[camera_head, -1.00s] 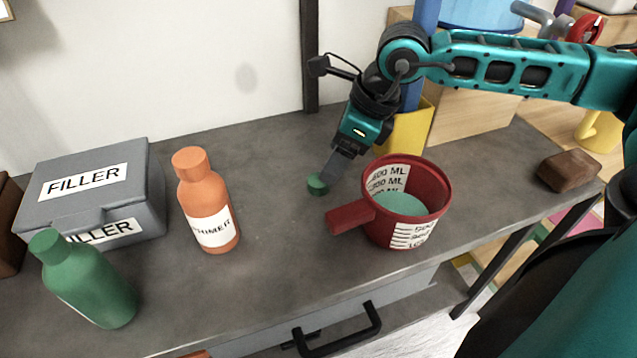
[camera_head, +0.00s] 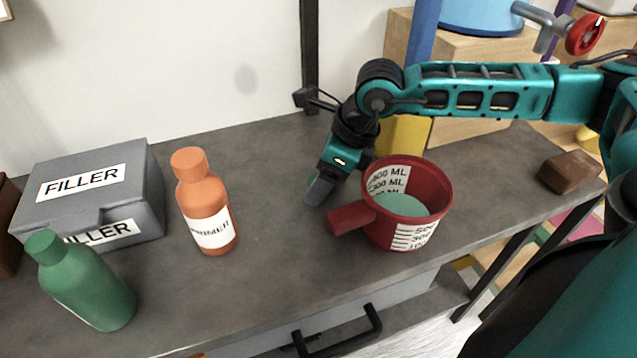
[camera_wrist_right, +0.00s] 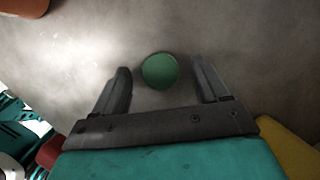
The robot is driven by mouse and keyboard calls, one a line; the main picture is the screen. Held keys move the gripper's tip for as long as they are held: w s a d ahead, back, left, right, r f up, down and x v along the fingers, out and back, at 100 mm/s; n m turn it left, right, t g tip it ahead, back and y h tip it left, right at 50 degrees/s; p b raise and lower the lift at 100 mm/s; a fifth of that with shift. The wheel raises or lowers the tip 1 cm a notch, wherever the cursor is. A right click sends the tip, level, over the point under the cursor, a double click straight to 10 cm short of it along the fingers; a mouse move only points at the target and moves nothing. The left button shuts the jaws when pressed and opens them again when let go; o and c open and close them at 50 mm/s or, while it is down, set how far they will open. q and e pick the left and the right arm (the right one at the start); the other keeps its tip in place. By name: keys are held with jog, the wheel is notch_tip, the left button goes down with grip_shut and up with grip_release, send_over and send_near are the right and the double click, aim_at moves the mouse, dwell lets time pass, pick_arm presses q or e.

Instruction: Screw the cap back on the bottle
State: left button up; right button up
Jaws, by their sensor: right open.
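A small green cap (camera_wrist_right: 160,71) lies on the worktop in the right wrist view, between the tips of my right gripper (camera_wrist_right: 160,85). The fingers are open, with a gap on each side of the cap. My left gripper is not in view.
An orange primer bottle (camera_head: 207,212) stands between the green bottle and my gripper. A red measuring cup (camera_head: 420,207) is close on the right, its handle toward the gripper. A grey filler box (camera_head: 140,195) stands behind the green bottle. The worktop (camera_head: 275,255) is clear in the middle.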

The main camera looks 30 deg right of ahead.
jog(key=shift+c, duration=0.3)
jog(key=c, duration=1.2)
pick_arm(q)
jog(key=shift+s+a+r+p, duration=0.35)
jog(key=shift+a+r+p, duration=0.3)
jog(key=shift+p, duration=0.9)
pick_arm(e)
jog(key=shift+r, duration=10.05)
